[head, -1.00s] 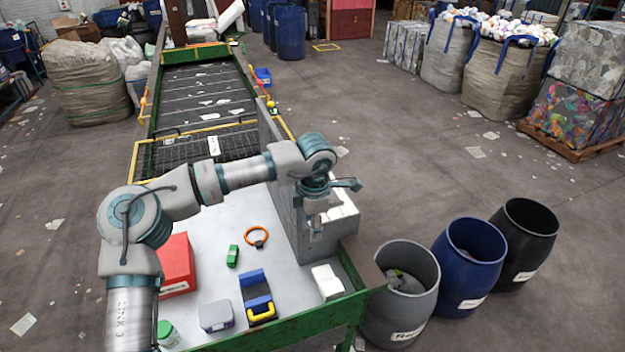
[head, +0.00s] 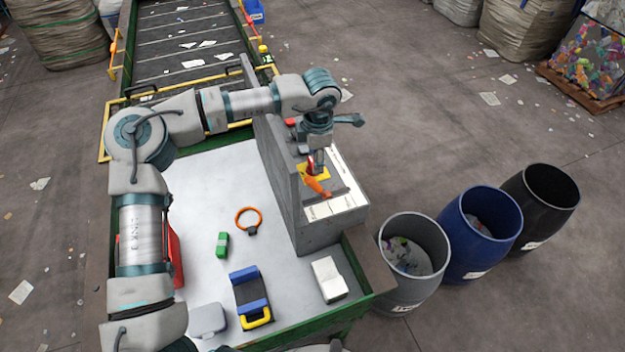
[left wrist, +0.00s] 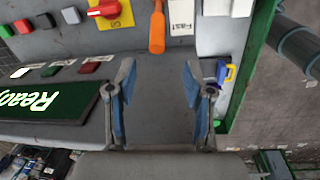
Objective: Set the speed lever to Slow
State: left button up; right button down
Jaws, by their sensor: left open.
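The speed lever, with an orange handle (head: 318,187), sits on the grey control console (head: 283,190) at the right of the table. In the left wrist view its orange handle (left wrist: 157,30) is at the top centre, beside a white label reading "Fast" (left wrist: 180,18). Other white labels (head: 335,205) lie along the console in the head view; I cannot read them. My left gripper (head: 316,158) is above the console, close to the lever. In the left wrist view its fingers (left wrist: 158,100) are wide apart with nothing between them, and the handle is beyond them. My right gripper is not in view.
A red knob on a yellow plate (left wrist: 106,11) and a green "Ready" display (left wrist: 45,103) are on the console. An orange ring (head: 248,219), a green block (head: 222,245) and a white box (head: 329,279) are on the table. Barrels (head: 480,235) stand at right.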

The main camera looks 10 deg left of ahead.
aim_at(314, 184)
pick_arm(q)
jog(key=f, duration=0.2)
jog(key=w+f+p, duration=0.1)
jog(key=f, duration=0.5)
jog(key=shift+w+f+p, duration=0.15)
jog(key=shift+f+p, duration=0.1)
jog(key=shift+p, duration=0.05)
jog(key=f, duration=0.1)
jog(key=a+f, duration=0.1)
jog(key=f, duration=0.1)
jog(key=shift+w+a+f+p, duration=0.1)
jog(key=shift+p, duration=0.2)
jog(key=shift+a+f, duration=0.15)
jog(key=shift+f, duration=0.4)
jog(key=shift+a+f, duration=0.15)
jog(key=shift+f, duration=0.35)
jog(key=shift+w+d+f, duration=0.1)
jog(key=shift+d, duration=0.7)
jog(key=c, duration=0.7)
grip_shut()
jog(key=shift+a, duration=0.3)
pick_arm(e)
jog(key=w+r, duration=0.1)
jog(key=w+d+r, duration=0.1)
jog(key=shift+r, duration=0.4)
